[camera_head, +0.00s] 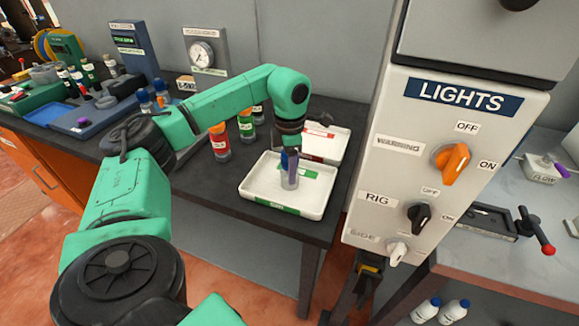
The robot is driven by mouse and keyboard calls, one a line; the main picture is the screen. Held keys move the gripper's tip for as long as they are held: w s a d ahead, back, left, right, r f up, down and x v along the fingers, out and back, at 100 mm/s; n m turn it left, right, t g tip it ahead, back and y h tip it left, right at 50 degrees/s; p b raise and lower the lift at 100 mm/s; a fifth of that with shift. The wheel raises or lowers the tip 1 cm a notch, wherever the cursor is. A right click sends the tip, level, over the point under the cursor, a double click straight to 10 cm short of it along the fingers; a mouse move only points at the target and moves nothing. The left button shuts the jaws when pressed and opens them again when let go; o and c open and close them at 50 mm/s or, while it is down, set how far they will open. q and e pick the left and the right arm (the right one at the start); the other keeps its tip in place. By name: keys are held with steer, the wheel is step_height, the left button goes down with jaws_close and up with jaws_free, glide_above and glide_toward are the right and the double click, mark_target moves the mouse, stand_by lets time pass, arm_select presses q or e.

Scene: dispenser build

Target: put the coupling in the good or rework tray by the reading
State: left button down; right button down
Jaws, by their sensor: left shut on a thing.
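My left gripper (289,163) points down over the front white tray (249,190), which has green labels and looks like the good tray. It is shut on the coupling (289,182), a small grey cylinder held upright inside the tray's outline. I cannot tell whether its bottom touches the tray floor. A second white tray (340,142) with a red label, likely the rework tray, stands just behind and is partly hidden by my left arm. A round dial gauge (202,54) is at the back wall; its reading is too small to tell. My right gripper is not in view.
An orange-capped jar (220,142) and a green-labelled jar (246,126) stand left of the trays. A lights panel (440,160) with knobs rises close on the right. Blue fixtures and small bottles crowd the bench's left part.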

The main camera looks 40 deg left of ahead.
arm_select(q)
steer(key=shift+c, duration=1)
jaws_free()
steer(key=shift+s, duration=0.1)
step_height(320, 180, up, 10)
steer(key=shift+d+r, duration=0.1)
step_height(320, 180, up, 2)
steer(key=shift+r+p, duration=0.1)
steer(key=shift+p, duration=0.7)
